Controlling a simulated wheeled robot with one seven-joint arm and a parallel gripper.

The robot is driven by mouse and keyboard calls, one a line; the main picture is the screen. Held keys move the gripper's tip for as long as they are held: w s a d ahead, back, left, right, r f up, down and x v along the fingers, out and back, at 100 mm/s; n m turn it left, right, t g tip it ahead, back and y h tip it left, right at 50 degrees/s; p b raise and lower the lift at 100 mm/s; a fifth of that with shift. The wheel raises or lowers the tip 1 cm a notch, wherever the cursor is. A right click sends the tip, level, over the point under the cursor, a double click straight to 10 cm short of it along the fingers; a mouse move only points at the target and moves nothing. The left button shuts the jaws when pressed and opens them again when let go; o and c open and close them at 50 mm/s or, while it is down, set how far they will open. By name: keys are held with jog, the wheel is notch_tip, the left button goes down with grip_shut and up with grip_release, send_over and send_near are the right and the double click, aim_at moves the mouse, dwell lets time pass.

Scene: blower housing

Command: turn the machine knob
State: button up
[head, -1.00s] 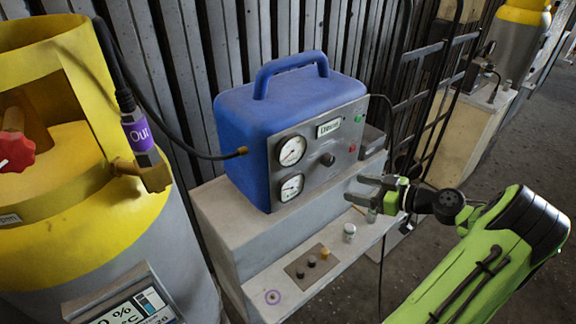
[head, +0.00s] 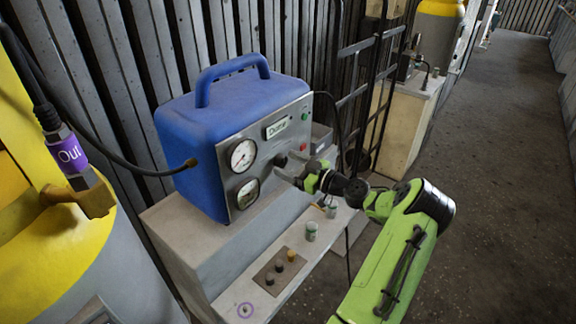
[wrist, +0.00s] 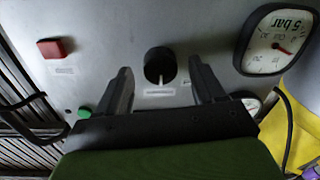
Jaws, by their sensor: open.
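The machine is a blue box (head: 205,125) with a grey front panel. Its black round knob (head: 281,160) sits on the panel to the right of the gauges. In the wrist view the knob (wrist: 158,66) shows with a pale pointer mark, between and just beyond my fingertips. My gripper (head: 287,168) is open in front of the panel, its fingers pointing at the knob. In the wrist view my gripper (wrist: 160,75) has one finger on each side of the knob, with gaps at both sides. I cannot tell whether the fingertips reach past the knob's face.
Two gauges (head: 242,156) and a red button (head: 304,147) are on the panel. Below, a ledge holds small jars (head: 311,231) and a plate with small knobs (head: 279,267). A yellow cylinder (head: 60,240) stands at left. Open floor lies at right.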

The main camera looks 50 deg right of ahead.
jog(key=shift+w, duration=0.35)
jog(key=shift+c, duration=0.3)
jog(key=c, duration=1)
jog(key=shift+m, duration=0.3)
jog(key=m, duration=0.5)
jog(key=m+p, duration=0.1)
jog(key=m, duration=0.5)
jog(key=shift+a+f+m+t+h+p, duration=0.1)
jog(key=shift+m+t+h+p, duration=0.2)
jog(key=shift+m+p, duration=0.1)
